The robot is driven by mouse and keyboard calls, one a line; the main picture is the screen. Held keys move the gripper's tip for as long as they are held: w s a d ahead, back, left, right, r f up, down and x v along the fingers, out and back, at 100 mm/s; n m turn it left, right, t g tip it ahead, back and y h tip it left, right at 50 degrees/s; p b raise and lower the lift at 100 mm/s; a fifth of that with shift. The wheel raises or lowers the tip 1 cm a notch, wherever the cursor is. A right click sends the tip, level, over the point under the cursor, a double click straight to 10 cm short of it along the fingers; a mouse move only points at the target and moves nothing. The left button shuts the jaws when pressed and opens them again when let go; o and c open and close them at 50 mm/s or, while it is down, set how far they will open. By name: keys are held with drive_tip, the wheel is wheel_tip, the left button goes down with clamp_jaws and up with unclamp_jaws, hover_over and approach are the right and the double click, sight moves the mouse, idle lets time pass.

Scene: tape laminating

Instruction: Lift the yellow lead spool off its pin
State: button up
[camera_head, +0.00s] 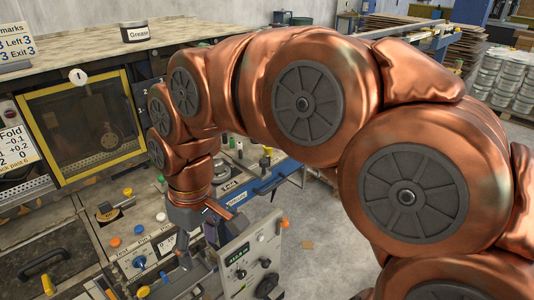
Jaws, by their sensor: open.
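My copper-coloured arm reaches in from the right and bends down over the machine. My gripper (198,240) points down at its end, beside the grey control box, and its open fingers are small and partly hidden. No yellow lead spool can be made out for certain. A small yellow-topped piece (267,151) stands on the bench right of my wrist. A yellow knob-like piece (128,191) stands on the machine left of my gripper, near a round tan-and-dark part (107,211). My gripper is apart from both yellow pieces.
A grey control box (250,262) with knobs stands right of my gripper. A yellow-framed window (84,122) is at left, and a Grease tin (134,32) sits on the top shelf. Stacked cans (503,82) stand far right.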

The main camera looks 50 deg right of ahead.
drive_tip(key=w+d+r+n+t+b, duration=0.15)
drive_tip(key=w+d+r, duration=0.3)
drive_tip(key=w, duration=0.45)
drive_tip(key=m+t+b, duration=0.2)
drive_tip(key=t+b, duration=0.1)
approach(267, 147)
drive_tip(key=f, duration=0.2)
drive_tip(key=shift+w+a+p+x, duration=0.15)
drive_tip(key=shift+p+x, duration=0.75)
drive_tip(key=shift+x, duration=0.95)
drive_tip(key=shift+w+a+p+x, duration=0.15)
drive_tip(key=shift+p+x, duration=0.75)
drive_tip(key=shift+x, duration=0.95)
drive_tip(key=shift+r, duration=0.1)
drive_tip(key=shift+c, duration=0.3)
drive_tip(key=c, duration=0.9)
drive_tip(key=shift+r+b, duration=1.35)
drive_tip(key=shift+r, duration=3.65)
